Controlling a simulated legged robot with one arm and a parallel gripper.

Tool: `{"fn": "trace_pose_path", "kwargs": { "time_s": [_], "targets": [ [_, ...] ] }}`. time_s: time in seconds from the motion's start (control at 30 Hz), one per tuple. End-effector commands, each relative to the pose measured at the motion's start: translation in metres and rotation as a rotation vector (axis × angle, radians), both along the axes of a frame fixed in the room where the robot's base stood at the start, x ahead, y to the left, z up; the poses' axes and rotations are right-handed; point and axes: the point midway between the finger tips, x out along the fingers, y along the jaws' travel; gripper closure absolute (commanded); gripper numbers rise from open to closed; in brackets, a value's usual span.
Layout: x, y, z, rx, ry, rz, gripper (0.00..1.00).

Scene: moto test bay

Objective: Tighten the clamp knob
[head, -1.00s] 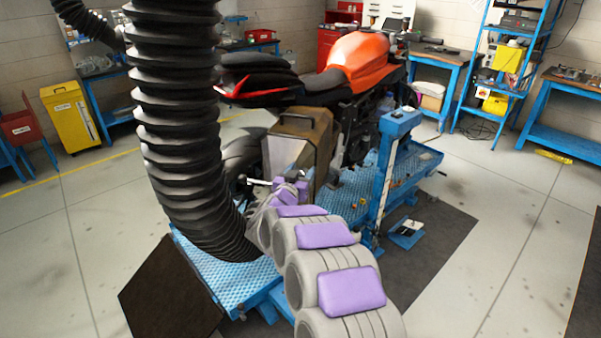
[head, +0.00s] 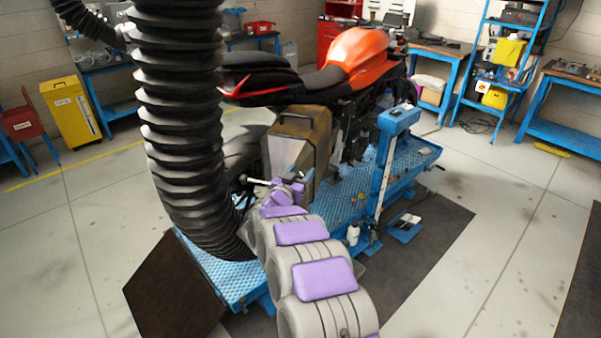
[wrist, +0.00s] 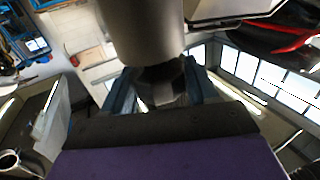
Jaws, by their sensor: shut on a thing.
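My gripper (wrist: 163,82) has its two blue fingers on either side of a dark knob (wrist: 168,95) in the wrist view. It is shut on this clamp knob, which sits below a thick dark grey cylinder (wrist: 143,30). In the head view my gripper (head: 290,187) is small, at the far end of my grey and purple arm, beside the lower end of the black ribbed hose (head: 180,120). A small pale lever (head: 260,181) shows just left of it. The knob itself cannot be made out in the head view, and how tight it is cannot be told.
An orange and black motorcycle (head: 352,58) with a brown side case (head: 318,150) stands on a blue lift (head: 415,155). A blue post (head: 388,165) rises right of my arm. A dark ramp plate (head: 165,290) is at front left.

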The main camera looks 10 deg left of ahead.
Motion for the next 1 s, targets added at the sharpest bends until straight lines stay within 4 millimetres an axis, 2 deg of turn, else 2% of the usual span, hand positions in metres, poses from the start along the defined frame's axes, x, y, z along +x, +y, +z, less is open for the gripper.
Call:
{"fn": "trace_pose_path", "kwargs": {
  "time_s": [0.03,0.07,0.23,0.53,0.67,0.77,1.0],
  "targets": [
    [0.0,0.002,0.001,-0.001,-0.002,0.005,0.72],
    [0.0,0.002,0.001,-0.001,-0.002,0.005,0.39],
    [0.0,0.002,0.001,-0.001,-0.002,0.003,0.22],
    [-0.002,-0.001,0.002,0.003,-0.002,0.002,0.22],
    [-0.012,0.003,0.002,0.003,-0.001,0.002,0.22],
    [-0.027,0.009,0.002,0.0,0.001,0.004,0.22],
    [-0.076,0.028,0.002,0.0,0.001,0.008,0.22]
  ]
}}
